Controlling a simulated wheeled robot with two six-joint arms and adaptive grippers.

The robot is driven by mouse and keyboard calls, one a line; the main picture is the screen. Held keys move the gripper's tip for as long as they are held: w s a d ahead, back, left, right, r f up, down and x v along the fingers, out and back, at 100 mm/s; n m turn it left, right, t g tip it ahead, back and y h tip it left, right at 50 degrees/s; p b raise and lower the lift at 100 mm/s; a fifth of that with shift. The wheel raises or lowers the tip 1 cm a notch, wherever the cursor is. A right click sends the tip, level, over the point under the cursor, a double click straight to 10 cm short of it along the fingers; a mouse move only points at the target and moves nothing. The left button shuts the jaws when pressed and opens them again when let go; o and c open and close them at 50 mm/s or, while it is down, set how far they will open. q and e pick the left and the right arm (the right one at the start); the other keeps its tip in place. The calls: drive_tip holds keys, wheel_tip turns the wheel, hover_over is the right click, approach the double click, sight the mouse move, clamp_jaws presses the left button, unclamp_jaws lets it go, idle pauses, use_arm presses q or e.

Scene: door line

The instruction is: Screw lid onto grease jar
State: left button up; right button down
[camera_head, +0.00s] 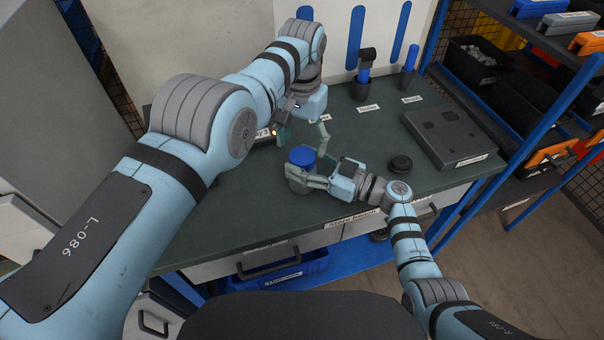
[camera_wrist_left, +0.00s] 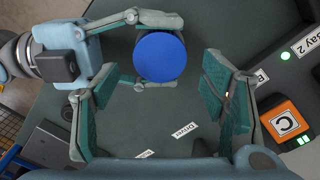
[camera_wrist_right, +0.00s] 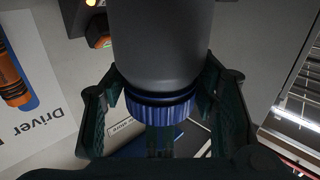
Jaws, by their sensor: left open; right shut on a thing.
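The grease jar (camera_head: 298,186) is a grey cylinder standing upright over the bench, with the round blue lid (camera_head: 302,156) on its top. My right gripper (camera_head: 305,179) is shut on the jar, reaching it from the right. In the right wrist view, the lid (camera_wrist_right: 162,115) is ribbed, with a dark band between it and the grey jar body (camera_wrist_right: 162,45); I cannot tell how tight it is. My left gripper (camera_head: 304,137) is open and empty, just behind and above the lid. In the left wrist view, the lid (camera_wrist_left: 160,57) shows beyond its spread fingers.
The green bench top (camera_head: 240,205) is clear at front left. A black round piece (camera_head: 401,163) and a grey flat case (camera_head: 447,136) lie to the right. Holders with blue-handled tools (camera_head: 363,80) stand at the back.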

sight(302, 155)
use_arm(q)
drive_tip(key=shift+f, duration=2)
drive_tip(key=c, duration=1.2)
drive_tip(key=m, duration=0.3)
drive_tip(key=o, duration=1.3)
drive_tip(key=shift+r, duration=2.25)
